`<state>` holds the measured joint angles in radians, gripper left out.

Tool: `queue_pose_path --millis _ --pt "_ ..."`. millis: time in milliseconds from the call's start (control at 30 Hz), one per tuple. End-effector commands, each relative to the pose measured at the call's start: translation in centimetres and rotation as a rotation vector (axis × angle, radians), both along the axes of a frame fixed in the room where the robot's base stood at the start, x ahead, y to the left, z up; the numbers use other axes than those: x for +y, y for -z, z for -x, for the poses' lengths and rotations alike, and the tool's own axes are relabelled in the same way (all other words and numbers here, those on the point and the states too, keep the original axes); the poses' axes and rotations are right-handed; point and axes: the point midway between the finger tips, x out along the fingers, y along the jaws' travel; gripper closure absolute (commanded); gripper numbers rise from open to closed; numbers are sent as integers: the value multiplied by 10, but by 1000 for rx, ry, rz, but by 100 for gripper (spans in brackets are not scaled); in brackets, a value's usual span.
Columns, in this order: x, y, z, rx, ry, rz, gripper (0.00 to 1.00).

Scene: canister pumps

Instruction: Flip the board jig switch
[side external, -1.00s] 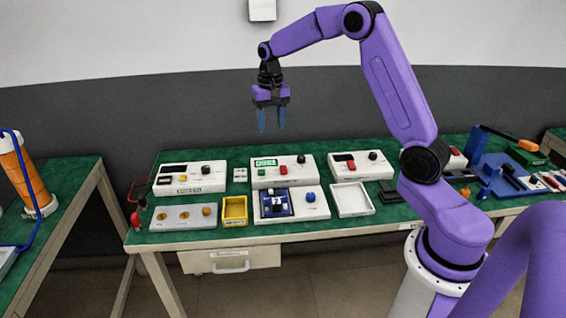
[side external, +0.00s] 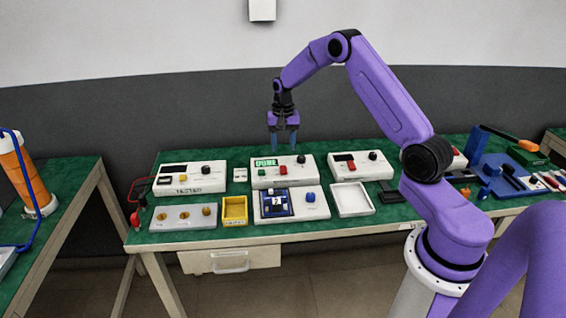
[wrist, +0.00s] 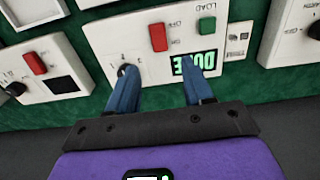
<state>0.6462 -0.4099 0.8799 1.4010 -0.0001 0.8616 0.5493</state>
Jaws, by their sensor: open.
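A white board jig (side external: 313,212) with a blue circuit board (side external: 275,204) and a blue knob (side external: 310,197) stands at the front of the green bench. I cannot make out which part is its switch. Behind it is a white unit (side external: 262,182) with a lit green display (side external: 265,162), which also shows in the wrist view (wrist: 189,66). This unit has a red switch (wrist: 158,37), a green switch (wrist: 207,25) and a black knob (wrist: 127,70). My gripper (side external: 283,143) is open and empty above the unit's back edge, fingers pointing down. Its fingers partly cover the display and knob in the wrist view.
A tester (side external: 189,190) and a similar red-switch box (side external: 343,172) flank the unit. A yellow bin (side external: 234,222), a grey plate with round knobs (side external: 168,225) and an empty white tray (side external: 365,212) stand along the front.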

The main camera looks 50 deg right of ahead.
Motion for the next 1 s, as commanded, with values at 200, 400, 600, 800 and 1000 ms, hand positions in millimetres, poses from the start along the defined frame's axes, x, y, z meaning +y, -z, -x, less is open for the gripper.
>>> queue_pose_path --millis 200,400,600,800,1000 --pt "0 41 0 2 0 -1 49" --pt "0 66 0 1 1 -1 49" --pt "0 76 0 -1 0 0 49" --pt "0 77 0 -1 0 0 49" --pt "0 76 0 -1 0 0 94"
